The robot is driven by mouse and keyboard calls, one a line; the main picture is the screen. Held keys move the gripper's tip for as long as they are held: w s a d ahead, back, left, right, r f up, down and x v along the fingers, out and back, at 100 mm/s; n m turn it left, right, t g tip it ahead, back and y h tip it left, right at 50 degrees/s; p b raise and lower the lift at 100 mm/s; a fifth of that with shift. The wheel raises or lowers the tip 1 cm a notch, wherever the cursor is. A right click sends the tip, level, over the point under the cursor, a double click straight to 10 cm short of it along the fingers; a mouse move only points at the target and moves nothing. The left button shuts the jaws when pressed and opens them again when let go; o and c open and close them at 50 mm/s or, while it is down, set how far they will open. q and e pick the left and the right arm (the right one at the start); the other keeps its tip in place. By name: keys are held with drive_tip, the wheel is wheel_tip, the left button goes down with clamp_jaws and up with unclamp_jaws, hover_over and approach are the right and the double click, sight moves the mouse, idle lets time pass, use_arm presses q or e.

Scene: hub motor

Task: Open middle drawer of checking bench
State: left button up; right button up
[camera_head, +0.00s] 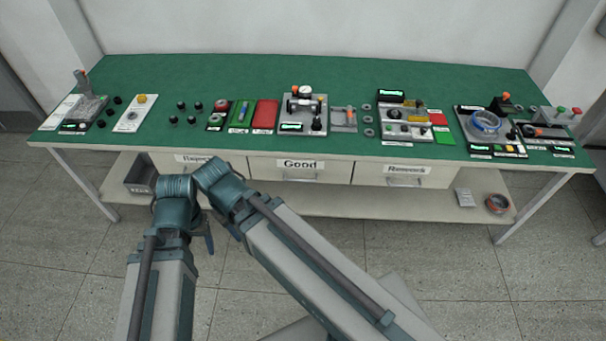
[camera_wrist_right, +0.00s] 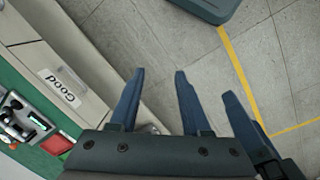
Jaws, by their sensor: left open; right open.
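The checking bench (camera_head: 230,75) has a green top and a row of white drawers under it. The middle drawer (camera_head: 335,170), labelled "Good", is flush with its neighbours and looks shut, with a handle (camera_head: 297,175) below the label. It also shows at the left of the right wrist view (camera_wrist_right: 85,100). My left gripper (camera_head: 208,236) is partly hidden by my arms, in front of and below the left drawer. My right gripper (camera_wrist_right: 157,74) is open and empty, its fingers apart from the drawer; in the head view my arm hides it.
A grey bin (camera_head: 140,178) and an orange-red ring (camera_head: 497,204) sit on the lower shelf (camera_head: 350,205). Several devices stand on the bench top. Tiled floor in front is clear.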

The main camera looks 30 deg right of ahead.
drive_tip(key=w+d+f+t+h+b, duration=0.15)
drive_tip(key=w+d+f+b, duration=0.25)
drive_tip(key=f+b, duration=0.4)
drive_tip(key=n+t+h+b, duration=0.5)
drive_tip(key=t+h+b, duration=0.4)
drive_tip(key=b, duration=3.1)
approach(299, 180)
drive_tip(key=a, duration=0.1)
drive_tip(key=s+a, duration=0.1)
drive_tip(key=a, duration=0.1)
drive_tip(key=shift+s+a+g+h, duration=0.1)
drive_tip(key=shift+s+g+h, duration=0.1)
drive_tip(key=shift+g+h, duration=0.15)
drive_tip(key=b+x, duration=0.2)
drive_tip(key=x, duration=1.1)
drive_tip(key=shift+w+d, duration=0.2)
drive_tip(key=shift+d, duration=0.15)
clamp_jaws()
